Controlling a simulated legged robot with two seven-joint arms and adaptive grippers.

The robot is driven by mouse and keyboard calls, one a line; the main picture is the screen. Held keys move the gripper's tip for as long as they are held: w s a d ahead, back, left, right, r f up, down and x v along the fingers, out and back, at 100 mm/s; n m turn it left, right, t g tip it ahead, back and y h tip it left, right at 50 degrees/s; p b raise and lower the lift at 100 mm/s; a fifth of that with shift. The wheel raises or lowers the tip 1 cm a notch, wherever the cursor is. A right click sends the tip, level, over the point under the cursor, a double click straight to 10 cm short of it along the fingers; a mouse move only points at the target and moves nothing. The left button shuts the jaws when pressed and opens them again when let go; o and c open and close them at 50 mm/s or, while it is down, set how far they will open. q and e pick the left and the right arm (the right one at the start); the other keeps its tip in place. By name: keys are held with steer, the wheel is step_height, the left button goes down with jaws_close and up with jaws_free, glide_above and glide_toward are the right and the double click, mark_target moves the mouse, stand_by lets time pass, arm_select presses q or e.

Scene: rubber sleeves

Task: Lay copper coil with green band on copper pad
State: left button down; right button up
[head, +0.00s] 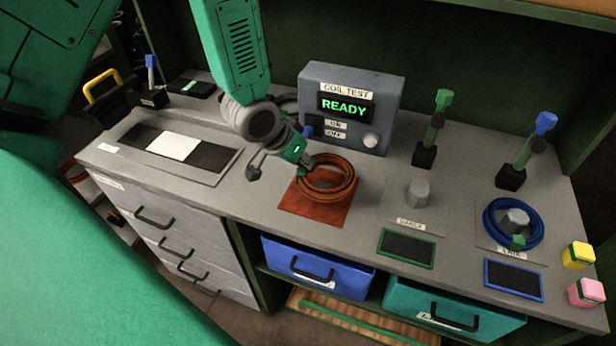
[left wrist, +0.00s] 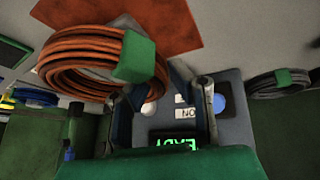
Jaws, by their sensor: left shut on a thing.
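The copper coil (head: 327,190) is a loose ring of orange-brown cable over the copper pad (head: 318,216), a flat square on the grey bench. In the left wrist view the coil (left wrist: 75,62) shows large at the left, with its green band (left wrist: 134,58) facing me and the pad (left wrist: 165,22) behind. My left gripper (head: 303,168) is shut on the copper coil at its green band, at the coil's back left edge. I cannot tell whether the coil touches the pad or hangs just above it. My right gripper is not in view.
The coil test box (head: 350,106) reads READY and stands behind the coil. A grey coil with a green band (left wrist: 292,77) lies near my left arm. A grey peg (head: 417,193) and a blue coil (head: 489,227) around another peg are to the right.

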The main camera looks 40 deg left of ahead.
mark_target(296, 174)
arm_select(q)
steer(key=f, duration=0.1)
steer(key=a+f, duration=0.1)
steer(key=f, duration=0.1)
steer(key=a+f, duration=0.1)
steer(key=shift+a+f, duration=0.2)
steer(key=shift+f, duration=0.2)
steer(key=shift+s+d+r, duration=0.1)
steer(key=shift+d, duration=0.7)
steer(key=c, duration=1.7)
jaws_free()
steer(key=shift+d, duration=0.15)
steer(key=shift+c, duration=0.2)
steer(key=shift+a, duration=0.6)
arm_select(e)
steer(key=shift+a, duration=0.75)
arm_select(q)
steer(key=shift+d, duration=0.3)
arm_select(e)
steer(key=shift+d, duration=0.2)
